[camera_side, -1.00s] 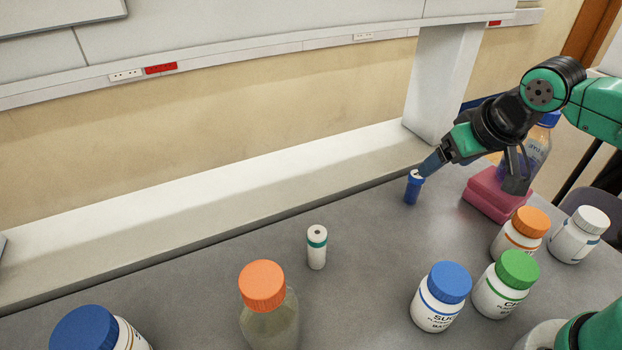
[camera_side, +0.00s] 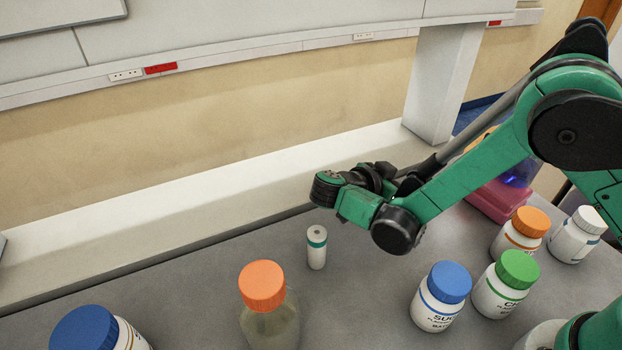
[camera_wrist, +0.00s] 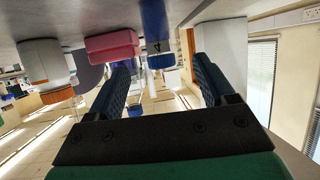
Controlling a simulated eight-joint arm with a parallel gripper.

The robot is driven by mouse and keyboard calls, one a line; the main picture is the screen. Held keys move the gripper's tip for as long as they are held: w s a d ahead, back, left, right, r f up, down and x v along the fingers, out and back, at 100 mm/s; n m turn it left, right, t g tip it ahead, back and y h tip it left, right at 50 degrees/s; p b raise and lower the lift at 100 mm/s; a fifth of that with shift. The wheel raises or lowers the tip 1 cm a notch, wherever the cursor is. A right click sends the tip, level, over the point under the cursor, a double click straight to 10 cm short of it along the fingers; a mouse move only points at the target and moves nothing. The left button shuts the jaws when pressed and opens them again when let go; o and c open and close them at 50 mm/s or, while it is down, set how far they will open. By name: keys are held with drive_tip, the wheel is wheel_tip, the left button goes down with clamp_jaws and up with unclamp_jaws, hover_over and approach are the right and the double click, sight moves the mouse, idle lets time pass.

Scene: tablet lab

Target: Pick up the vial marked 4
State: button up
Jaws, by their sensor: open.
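The blue vial (camera_wrist: 154,25) shows in the wrist view, which is upside down, with a 4 on its cap end. It stands ahead of my open gripper (camera_wrist: 163,64), between the lines of the two fingers and nearer the left one. Nothing is held. In the side view the blue vial is hidden behind my arm, and my fingers cannot be made out there. A white vial with a green band (camera_side: 317,250) stands upright on the bench, below my wrist in the picture; its mark is not readable.
A pink box (camera_side: 497,203) is partly behind my arm, and shows in the wrist view (camera_wrist: 111,43). Jars with orange (camera_side: 530,222), white (camera_side: 590,220), green (camera_side: 517,268) and blue (camera_side: 449,282) caps stand right. An orange-capped bottle (camera_side: 263,288) and blue-capped jar (camera_side: 85,330) stand in front.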

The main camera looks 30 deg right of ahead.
drive_tip(key=shift+x, duration=2.7)
clamp_jaws()
